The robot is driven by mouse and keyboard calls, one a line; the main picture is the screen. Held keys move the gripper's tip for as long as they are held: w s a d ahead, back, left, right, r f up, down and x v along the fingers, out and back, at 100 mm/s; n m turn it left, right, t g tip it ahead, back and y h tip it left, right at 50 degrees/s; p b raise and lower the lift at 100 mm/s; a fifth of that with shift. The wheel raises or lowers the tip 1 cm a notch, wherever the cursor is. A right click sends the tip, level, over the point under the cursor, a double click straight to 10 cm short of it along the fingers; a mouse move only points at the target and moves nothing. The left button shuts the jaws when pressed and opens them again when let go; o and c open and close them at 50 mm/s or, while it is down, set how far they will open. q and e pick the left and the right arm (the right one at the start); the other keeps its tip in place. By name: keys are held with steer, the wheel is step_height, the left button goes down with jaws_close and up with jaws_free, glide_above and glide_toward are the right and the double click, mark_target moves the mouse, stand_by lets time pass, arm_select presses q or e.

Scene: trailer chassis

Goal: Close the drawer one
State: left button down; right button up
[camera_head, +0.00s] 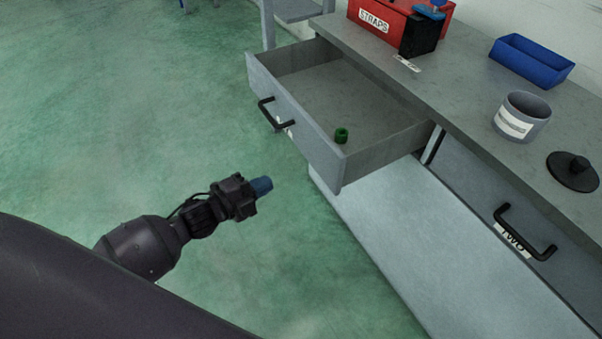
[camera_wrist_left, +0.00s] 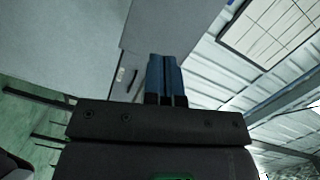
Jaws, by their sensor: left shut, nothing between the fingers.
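An open grey drawer (camera_head: 295,122) sticks out from the workbench in the head view, with a black handle (camera_head: 275,114) on its front and a label partly hidden behind the handle. A small green ring-shaped part (camera_head: 342,135) lies inside near its front right corner. My left gripper (camera_head: 262,186) is shut and empty, with blue fingertips, in front of and below the drawer front, apart from it. Its blue fingers (camera_wrist_left: 164,78) are together in the left wrist view. My right gripper is not in view.
A closed drawer (camera_head: 524,232) marked TWO is at the right. On the benchtop (camera_head: 455,100) stand a red STRAPS box (camera_head: 390,22), a blue bin (camera_head: 531,60), a grey cup (camera_head: 521,117) and a black disc with a knob (camera_head: 573,171). The green floor at left is clear.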

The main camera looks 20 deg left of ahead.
arm_select(q)
steer(key=s+m+h, duration=0.2)
steer(key=m, duration=0.1)
steer(key=m+b, duration=0.1)
steer(key=m, duration=0.1)
glide_toward(324, 163)
steer(key=shift+g, duration=0.3)
steer(key=x, duration=0.6)
steer(key=shift+w+d, duration=0.1)
steer(key=shift+w, duration=0.3)
steer(key=shift+w+d, duration=0.25)
steer(key=shift+r, duration=0.1)
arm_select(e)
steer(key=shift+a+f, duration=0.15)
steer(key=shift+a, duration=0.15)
arm_select(q)
steer(key=shift+w, duration=0.1)
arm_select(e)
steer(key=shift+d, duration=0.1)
